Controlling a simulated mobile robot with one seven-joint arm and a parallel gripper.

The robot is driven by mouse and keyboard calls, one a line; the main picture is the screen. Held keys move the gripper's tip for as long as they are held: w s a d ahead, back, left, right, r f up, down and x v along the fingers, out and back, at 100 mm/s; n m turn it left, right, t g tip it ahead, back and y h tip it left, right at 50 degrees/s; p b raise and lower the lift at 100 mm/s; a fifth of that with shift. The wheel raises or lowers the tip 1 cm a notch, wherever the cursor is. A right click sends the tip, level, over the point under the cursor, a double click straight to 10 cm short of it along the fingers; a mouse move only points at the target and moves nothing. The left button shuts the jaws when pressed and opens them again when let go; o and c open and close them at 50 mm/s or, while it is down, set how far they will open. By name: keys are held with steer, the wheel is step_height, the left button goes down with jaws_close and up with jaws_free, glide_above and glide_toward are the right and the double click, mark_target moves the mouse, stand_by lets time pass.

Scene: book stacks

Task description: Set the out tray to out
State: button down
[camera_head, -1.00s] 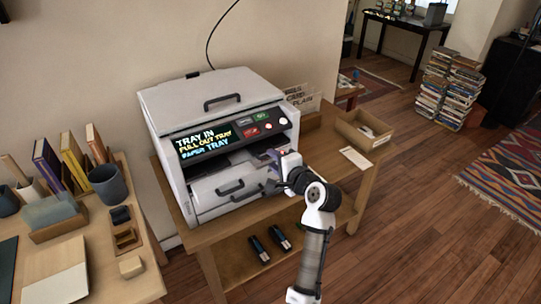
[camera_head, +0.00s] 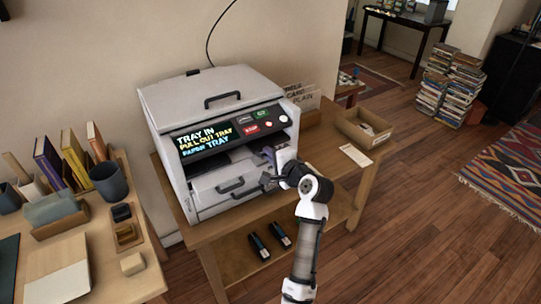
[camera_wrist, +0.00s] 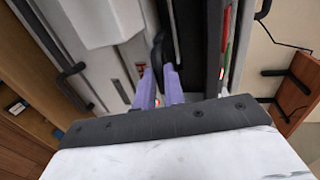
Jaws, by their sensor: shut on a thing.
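The grey printer (camera_head: 205,95) stands on a wooden table. Its display (camera_head: 203,138) reads "TRAY IN", "PULL OUT TRAY", "PAPER TRAY". The out tray lies in the dark slot under the control panel, mostly in shadow and partly behind my gripper. The tray looks pushed in.
An open box (camera_head: 352,132) and a card holder stand on the table to the right. Two dark cartridges (camera_head: 259,248) lie on the shelf below. A desk with books (camera_head: 75,165) is at left.

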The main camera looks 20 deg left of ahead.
steer(key=f+p+v, duration=0.1)
steer(key=v, duration=0.7)
steer(key=shift+f+p, duration=0.4)
steer(key=shift+f, duration=0.15)
steer(key=shift+s+d, duration=0.1)
steer(key=c, duration=1.5)
jaws_free()
steer(key=shift+d+r, duration=0.1)
steer(key=b+v, duration=0.2)
steer(key=v, duration=1.2)
